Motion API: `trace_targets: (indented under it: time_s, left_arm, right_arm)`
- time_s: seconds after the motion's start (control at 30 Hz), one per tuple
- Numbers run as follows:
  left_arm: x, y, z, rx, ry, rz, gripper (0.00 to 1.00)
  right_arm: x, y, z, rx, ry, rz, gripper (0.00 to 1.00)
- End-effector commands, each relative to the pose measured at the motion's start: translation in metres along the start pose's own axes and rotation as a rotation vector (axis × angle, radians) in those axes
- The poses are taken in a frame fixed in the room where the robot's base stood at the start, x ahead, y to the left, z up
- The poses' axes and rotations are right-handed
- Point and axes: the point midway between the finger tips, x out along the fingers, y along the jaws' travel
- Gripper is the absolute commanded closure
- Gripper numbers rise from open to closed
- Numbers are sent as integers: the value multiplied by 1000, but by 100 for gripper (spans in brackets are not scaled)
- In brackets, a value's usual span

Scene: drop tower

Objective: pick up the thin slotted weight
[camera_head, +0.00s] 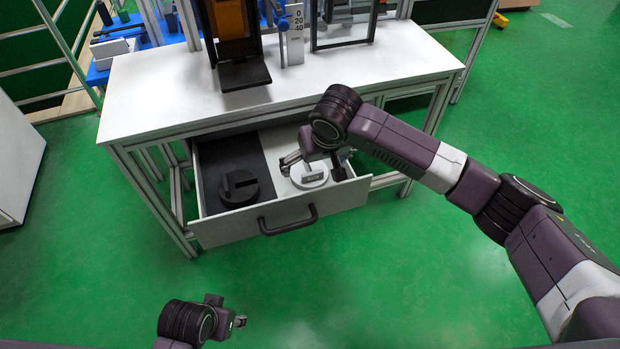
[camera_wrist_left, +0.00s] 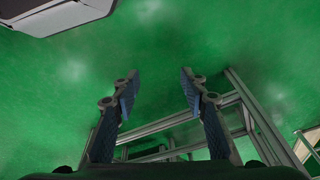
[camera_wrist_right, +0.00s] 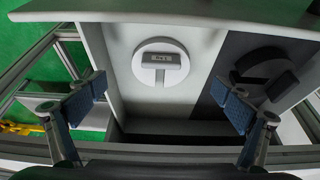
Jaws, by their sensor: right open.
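A round light-grey slotted weight (camera_head: 309,184) with a small labelled block on top lies on the pale right half of the open drawer (camera_head: 340,197). A round dark slotted weight (camera_head: 236,197) with a raised block lies on the dark left half. Which one is thinner is hard to tell. My right gripper (camera_head: 315,164) is open and empty above the light weight. In the right wrist view the light weight (camera_wrist_right: 160,68) shows between and beyond the spread fingers; the dark weight (camera_wrist_right: 262,68) is near the right finger. My left gripper (camera_wrist_left: 159,85) is open and empty over the floor.
The drawer's front handle (camera_head: 288,222) sticks out toward me. The white tabletop (camera_head: 390,60) above the drawer carries an orange and black tower (camera_head: 232,40), a scale and a framed panel. The green floor in front is clear.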

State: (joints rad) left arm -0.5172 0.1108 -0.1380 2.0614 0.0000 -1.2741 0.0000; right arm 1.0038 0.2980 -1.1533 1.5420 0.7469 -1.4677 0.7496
Motion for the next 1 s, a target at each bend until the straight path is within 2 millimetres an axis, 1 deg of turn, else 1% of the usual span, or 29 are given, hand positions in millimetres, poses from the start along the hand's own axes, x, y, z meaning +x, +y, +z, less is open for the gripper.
trace_targets:
  time_s: [0.03,0.27,0.37,0.6,0.7,0.8,1.0]
  left_arm:
    - [-4,0,-1,0,4,-1,60]
    - [-16,-1,-5,-1,10,-2,60]
    - [-28,-2,-7,-2,17,-3,60]
    - [-62,-3,-12,-4,35,-6,60]
    - [-71,-3,-12,-5,38,-7,60]
    - [-76,-4,-11,-5,39,-7,60]
    - [-77,-4,-11,-5,39,-7,60]
  right_arm:
    - [5,0,0,0,0,0,5]
    - [17,0,0,0,1,1,5]
    - [27,0,0,0,0,2,5]
    - [53,-2,1,1,-1,1,5]
    - [60,-2,0,1,0,1,5]
    - [63,-1,0,0,0,1,5]
    - [63,-2,0,0,1,0,5]
